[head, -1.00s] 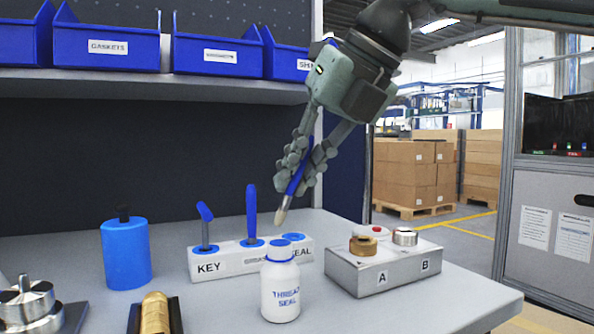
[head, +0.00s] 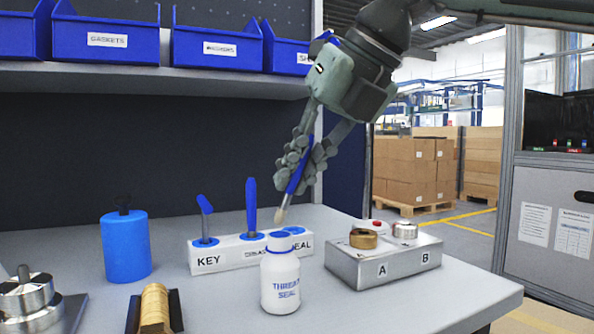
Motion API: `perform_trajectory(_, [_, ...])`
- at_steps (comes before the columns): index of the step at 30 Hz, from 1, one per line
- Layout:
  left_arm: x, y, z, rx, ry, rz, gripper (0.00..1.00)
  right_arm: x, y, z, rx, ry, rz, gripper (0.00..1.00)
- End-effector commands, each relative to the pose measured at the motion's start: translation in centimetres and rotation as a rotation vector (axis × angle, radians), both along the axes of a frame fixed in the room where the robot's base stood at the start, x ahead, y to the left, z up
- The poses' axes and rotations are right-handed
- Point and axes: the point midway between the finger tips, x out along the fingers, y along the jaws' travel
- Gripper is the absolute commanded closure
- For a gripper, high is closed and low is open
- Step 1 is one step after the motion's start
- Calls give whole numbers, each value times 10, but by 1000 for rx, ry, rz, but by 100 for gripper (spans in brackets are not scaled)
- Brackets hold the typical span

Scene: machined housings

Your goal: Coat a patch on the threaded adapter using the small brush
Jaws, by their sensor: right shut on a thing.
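My right gripper (head: 306,160) is shut on the small brush (head: 292,187), which has a blue handle and pale bristles. The brush hangs tilted, bristles down, above and behind the white THREAD SEAL bottle (head: 280,284) and apart from it. A ridged brass piece (head: 155,308), which looks like the threaded adapter, lies in a dark cradle (head: 176,312) at the front left. A brass ring-shaped part (head: 363,239) sits at position A of a metal block (head: 350,269). My left gripper is out of view.
A labelled white rack (head: 222,260) holds two blue-handled tools behind the bottle. A silver part (head: 405,230) sits at B. Blue bins (head: 105,42) line the shelf above.

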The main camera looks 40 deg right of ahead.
Motion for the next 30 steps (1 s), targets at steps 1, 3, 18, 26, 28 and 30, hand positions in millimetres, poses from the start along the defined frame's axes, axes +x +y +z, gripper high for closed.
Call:
perform_trajectory(1, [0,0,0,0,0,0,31,0,0,0,0,0,0,100])
perform_trajectory(3, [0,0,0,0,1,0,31,0,0,0,0,0,0,100])
perform_trajectory(18, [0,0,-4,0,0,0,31,0,0,-5,0,0,0,100])
perform_trajectory(26, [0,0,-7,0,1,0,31,0,0,-8,0,0,0,100])
perform_trajectory(28, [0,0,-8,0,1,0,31,0,0,-8,0,0,0,100])
perform_trajectory(30, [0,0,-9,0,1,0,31,0,0,-9,0,0,0,100])
